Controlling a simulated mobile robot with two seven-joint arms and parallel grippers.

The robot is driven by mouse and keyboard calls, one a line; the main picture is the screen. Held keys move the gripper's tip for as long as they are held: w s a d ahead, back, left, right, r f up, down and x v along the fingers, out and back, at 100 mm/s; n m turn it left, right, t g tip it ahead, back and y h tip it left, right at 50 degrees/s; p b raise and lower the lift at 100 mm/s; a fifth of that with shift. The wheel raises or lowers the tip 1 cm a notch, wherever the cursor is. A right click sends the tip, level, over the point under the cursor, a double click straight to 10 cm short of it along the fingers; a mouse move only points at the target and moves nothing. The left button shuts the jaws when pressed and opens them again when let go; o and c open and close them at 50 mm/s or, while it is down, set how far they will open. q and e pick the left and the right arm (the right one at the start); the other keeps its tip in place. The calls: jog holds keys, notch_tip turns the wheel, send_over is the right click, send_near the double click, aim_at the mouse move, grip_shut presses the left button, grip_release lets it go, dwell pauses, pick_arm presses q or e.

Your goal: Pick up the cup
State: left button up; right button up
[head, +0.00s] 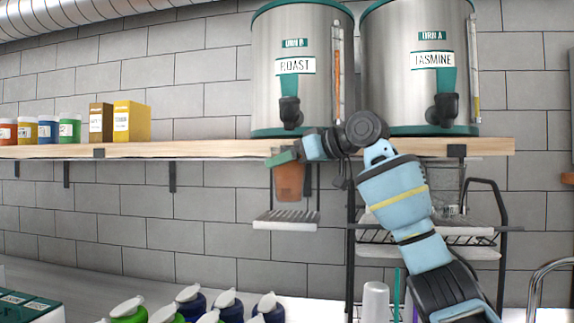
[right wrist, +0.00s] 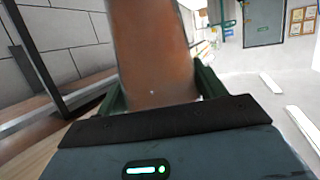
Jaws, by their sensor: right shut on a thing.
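An orange-brown cup (head: 289,184) hangs in my right gripper (head: 283,158), just above a small slatted drip tray (head: 285,220) under the shelf. The cup looks upright. The green fingers are shut on it near its upper part. In the right wrist view the cup (right wrist: 150,55) fills the middle, between the two green fingers (right wrist: 158,92). Whether its base touches the tray is hard to tell. My left gripper is not in view.
A wooden shelf (head: 200,149) runs just above the cup, holding two steel urns, the ROAST urn (head: 300,95) and the JASMINE urn (head: 420,95). A wire rack (head: 470,228) stands at right. Several capped bottles (head: 227,305) and a pale cup stack (head: 375,300) are below.

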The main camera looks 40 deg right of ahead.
jog(key=s+a+r, duration=0.1)
jog(key=s+a, duration=0.6)
jog(key=s, duration=0.4)
jog(key=shift+r, duration=0.2)
